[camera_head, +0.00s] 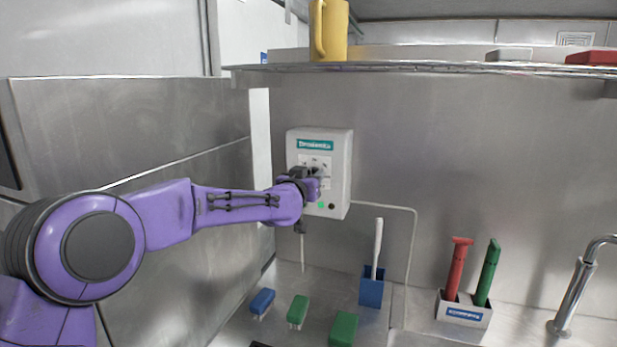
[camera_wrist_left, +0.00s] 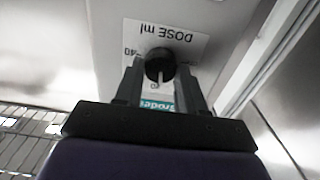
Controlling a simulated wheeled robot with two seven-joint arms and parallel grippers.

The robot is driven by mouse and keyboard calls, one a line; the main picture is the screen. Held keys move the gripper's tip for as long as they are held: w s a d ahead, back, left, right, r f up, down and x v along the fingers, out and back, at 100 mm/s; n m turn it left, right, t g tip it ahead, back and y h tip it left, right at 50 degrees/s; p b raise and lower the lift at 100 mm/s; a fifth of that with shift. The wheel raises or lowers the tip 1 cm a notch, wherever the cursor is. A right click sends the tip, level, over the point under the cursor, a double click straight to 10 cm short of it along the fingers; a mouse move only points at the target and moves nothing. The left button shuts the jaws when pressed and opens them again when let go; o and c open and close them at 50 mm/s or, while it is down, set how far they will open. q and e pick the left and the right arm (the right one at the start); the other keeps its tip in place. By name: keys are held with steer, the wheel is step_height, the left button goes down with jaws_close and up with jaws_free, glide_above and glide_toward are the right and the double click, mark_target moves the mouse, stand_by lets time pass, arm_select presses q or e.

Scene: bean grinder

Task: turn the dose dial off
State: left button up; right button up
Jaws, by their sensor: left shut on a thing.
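The dose dial (camera_wrist_left: 158,66) is a black round knob with a pale pointer mark. In the left wrist view it sits on a white label reading "DOSE ml". It belongs to a white wall box (camera_head: 337,172) with a teal name strip, mounted on the steel wall. My left gripper (camera_head: 314,178) reaches the front of this box and hides the dial in the head view. In the left wrist view its two fingers (camera_wrist_left: 160,82) are on either side of the dial, shut on it. My right gripper is in neither view.
A shelf (camera_head: 430,68) with a yellow mug (camera_head: 328,30) runs above the box. Below are several brushes, a blue holder (camera_head: 371,290) with a white handle, and a rack (camera_head: 463,309) with red and green tools. A tap (camera_head: 575,290) stands at the right.

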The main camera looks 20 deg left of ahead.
arm_select(q)
steer(key=shift+a+f+n+b, duration=0.1)
steer(key=shift+n+b, duration=0.3)
steer(key=shift+n, duration=2.6)
steer(key=shift+a+f+n+b, duration=0.15)
steer(key=shift+n+b, duration=0.3)
steer(key=shift+n, duration=2.55)
steer(key=shift+d+f+n+b, duration=0.1)
steer(key=shift+n+b, duration=0.3)
steer(key=shift+n, duration=2.6)
steer(key=o, duration=0.8)
steer(key=shift+o, duration=1.3)
steer(key=shift+a+r, duration=0.1)
steer(key=shift+s, duration=0.1)
